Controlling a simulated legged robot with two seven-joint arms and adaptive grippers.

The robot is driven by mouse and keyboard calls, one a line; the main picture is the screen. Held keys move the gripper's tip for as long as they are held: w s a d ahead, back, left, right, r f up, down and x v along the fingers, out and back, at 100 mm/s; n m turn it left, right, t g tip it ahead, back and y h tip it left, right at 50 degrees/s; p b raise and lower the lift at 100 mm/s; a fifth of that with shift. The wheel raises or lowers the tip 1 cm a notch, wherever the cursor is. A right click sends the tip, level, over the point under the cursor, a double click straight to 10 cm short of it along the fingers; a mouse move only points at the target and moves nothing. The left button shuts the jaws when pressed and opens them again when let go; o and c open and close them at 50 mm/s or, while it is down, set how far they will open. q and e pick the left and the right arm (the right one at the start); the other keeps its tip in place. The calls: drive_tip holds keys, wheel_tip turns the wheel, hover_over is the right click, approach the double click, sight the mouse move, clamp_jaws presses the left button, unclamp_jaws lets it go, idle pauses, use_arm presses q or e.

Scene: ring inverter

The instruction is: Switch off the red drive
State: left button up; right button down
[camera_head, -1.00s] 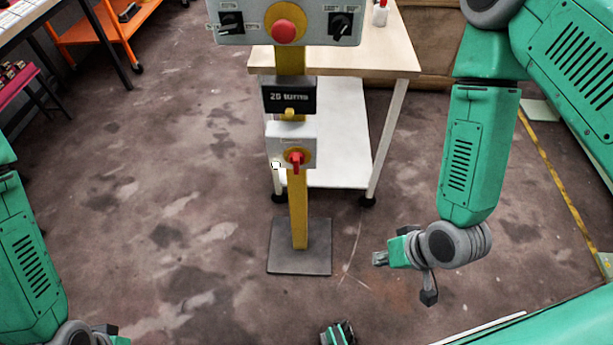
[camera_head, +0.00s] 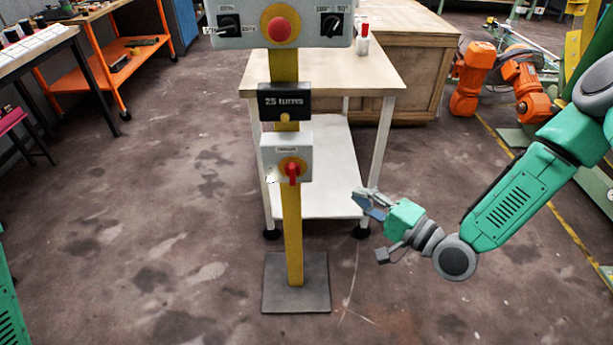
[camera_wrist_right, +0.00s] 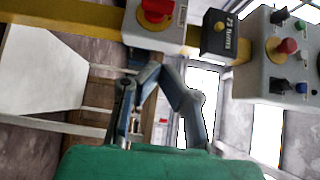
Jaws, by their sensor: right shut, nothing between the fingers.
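A red rotary handle (camera_head: 291,172) sits on a yellow plate on a small grey switch box (camera_head: 272,151), fixed to a yellow post (camera_head: 292,236). The handle points roughly vertically. In the right wrist view the red handle (camera_wrist_right: 157,11) is at the top, beyond my fingers. My right gripper (camera_head: 366,202) is shut and empty, to the right of the post and a little lower than the box in the picture, clear of it. It also shows in the right wrist view (camera_wrist_right: 146,80). My left gripper is out of view.
Above the box are a black "25 turns" display (camera_head: 286,102) and a grey control panel (camera_head: 250,38) with a red mushroom button (camera_head: 279,29) and black knobs. A wooden-topped table (camera_head: 375,75) stands behind the post. The floor on the left is mostly clear.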

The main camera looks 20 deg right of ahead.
drive_tip(key=b, duration=0.2)
approach(296, 167)
drive_tip(key=w, duration=0.4)
drive_tip(key=shift+w+d, duration=0.15)
drive_tip(key=shift+w, duration=0.15)
drive_tip(key=shift+w+a, duration=0.2)
drive_tip(key=shift+a, duration=0.4)
drive_tip(key=shift+w+a, duration=0.15)
drive_tip(key=shift+a, duration=0.5)
drive_tip(key=shift+w+a+r, duration=0.1)
drive_tip(key=shift+w+a, duration=0.1)
drive_tip(key=shift+a, duration=0.55)
drive_tip(key=shift+d, duration=0.1)
drive_tip(key=shift+r+n+g+p, duration=0.15)
drive_tip(key=shift+n+g+p, duration=0.15)
drive_tip(key=shift+p, duration=0.2)
